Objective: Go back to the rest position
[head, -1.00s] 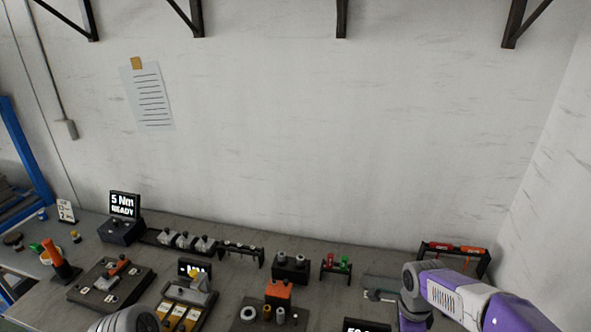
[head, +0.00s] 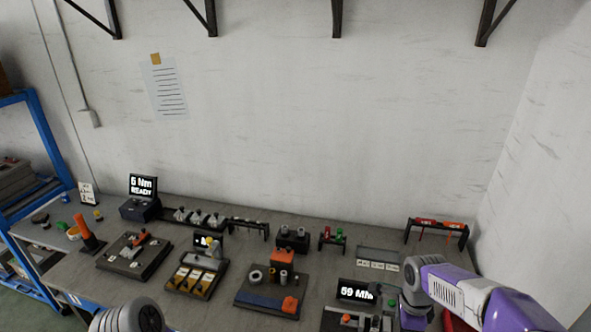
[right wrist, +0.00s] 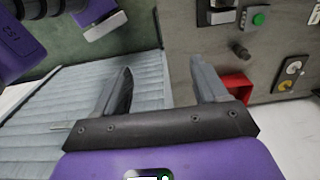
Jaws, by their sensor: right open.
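My right arm (head: 465,290) comes in at the lower right of the head view, in front of the bench's right end; its jaws are out of that view. In the right wrist view my right gripper (right wrist: 160,85) is open and empty, its two grey fingers well apart. Beneath the fingers show the bench side, a ribbed grey surface (right wrist: 60,110) and a red box (right wrist: 237,84) by the right finger. A rounded grey part of my left arm (head: 130,318) shows at the bottom left of the head view; the left jaws are hidden.
The workbench (head: 60,265) carries several fixtures, a "5 Nm READY" display (head: 142,187), a "59 MΩ" display (head: 356,291), a tray of yellow bins (head: 190,281) and a tool rack (head: 436,231) at the back right. A blue shelf frame (head: 45,150) stands at left.

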